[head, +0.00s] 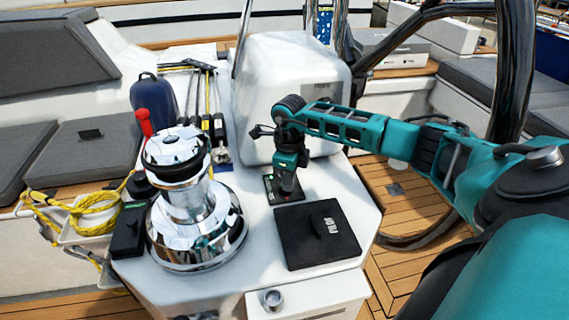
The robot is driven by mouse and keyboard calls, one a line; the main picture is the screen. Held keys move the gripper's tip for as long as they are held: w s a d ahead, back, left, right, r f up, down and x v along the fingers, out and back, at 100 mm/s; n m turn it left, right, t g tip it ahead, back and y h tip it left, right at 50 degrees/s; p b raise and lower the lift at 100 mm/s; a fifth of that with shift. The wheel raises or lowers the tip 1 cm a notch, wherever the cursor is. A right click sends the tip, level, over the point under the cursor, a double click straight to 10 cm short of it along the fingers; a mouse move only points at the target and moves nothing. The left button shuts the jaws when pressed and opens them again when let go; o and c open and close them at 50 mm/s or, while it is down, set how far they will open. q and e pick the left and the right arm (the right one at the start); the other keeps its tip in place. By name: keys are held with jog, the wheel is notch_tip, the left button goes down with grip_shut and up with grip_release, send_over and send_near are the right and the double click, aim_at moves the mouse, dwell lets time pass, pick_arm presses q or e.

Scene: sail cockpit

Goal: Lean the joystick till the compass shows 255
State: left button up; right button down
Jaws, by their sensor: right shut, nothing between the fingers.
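My right arm comes in from the right. Its gripper (288,184) points down over the small black joystick plate (270,187) on the white console and is shut with nothing held. The gripper hides most of what stands on that plate, so I cannot make out the joystick's stick or its lean, nor whether the fingers touch it. A flat black square panel (316,255) marked "PILOT" lies just in front of the plate. No compass reading can be read in this view. My left gripper is not in view.
A large chrome winch (196,225) with a red-topped handle (146,123) stands left of the plate. A white housing (290,85) rises behind it. Coiled yellow rope (95,215) hangs at the left. A dark wheel rim (425,238) curves at the right above teak decking.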

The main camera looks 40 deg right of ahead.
jog(key=shift+s+a, duration=0.1)
jog(key=shift+s, duration=0.1)
notch_tip(320, 180, up, 7)
jog(key=p, duration=0.5)
dwell(0.3)
dwell(0.5)
